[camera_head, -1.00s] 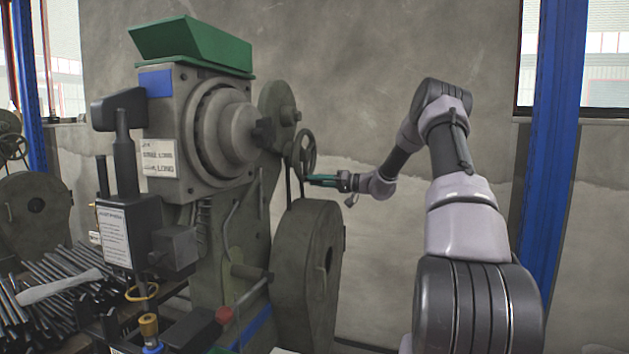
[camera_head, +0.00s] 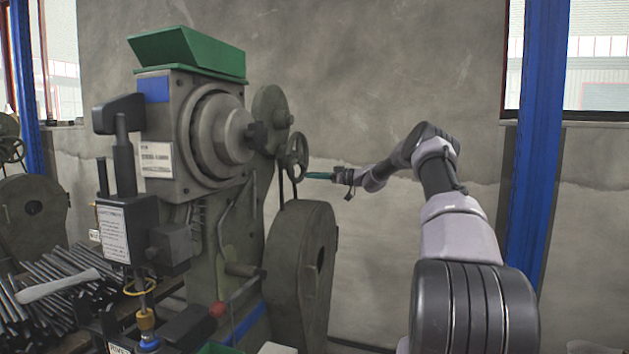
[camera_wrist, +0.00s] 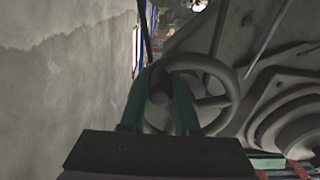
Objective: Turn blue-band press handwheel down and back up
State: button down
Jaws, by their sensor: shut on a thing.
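The press with the blue patch (camera_head: 155,88) stands left of centre in the head view, grey-green with a green tray on top. Its spoked handwheel (camera_head: 297,155) sits on its right side, above the large flywheel. My gripper (camera_head: 310,176), with green fingers, reaches in from the right at the wheel's lower right rim. In the wrist view the handwheel (camera_wrist: 215,80) lies just beyond the fingers. My gripper (camera_wrist: 158,80) is shut on the wheel's stubby grey handle (camera_wrist: 159,92), a finger on each side. The handle's far end is partly hidden.
The flywheel (camera_head: 300,265) stands below the handwheel, close under my gripper. Another press (camera_head: 30,210) is at the left edge. Black rods (camera_head: 50,300) lie on a bench at lower left. A blue post (camera_head: 543,150) stands at right. The wall behind is bare.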

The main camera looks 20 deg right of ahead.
jog(key=shift+w+d+r+n, duration=0.3)
jog(key=shift+w+r+n, duration=0.05)
jog(key=shift+n, duration=0.35)
jog(key=c, duration=0.7)
grip_release()
jog(key=shift+o, duration=0.2)
jog(key=shift+d, duration=0.1)
jog(key=v, duration=1)
jog(key=shift+s+d, duration=0.2)
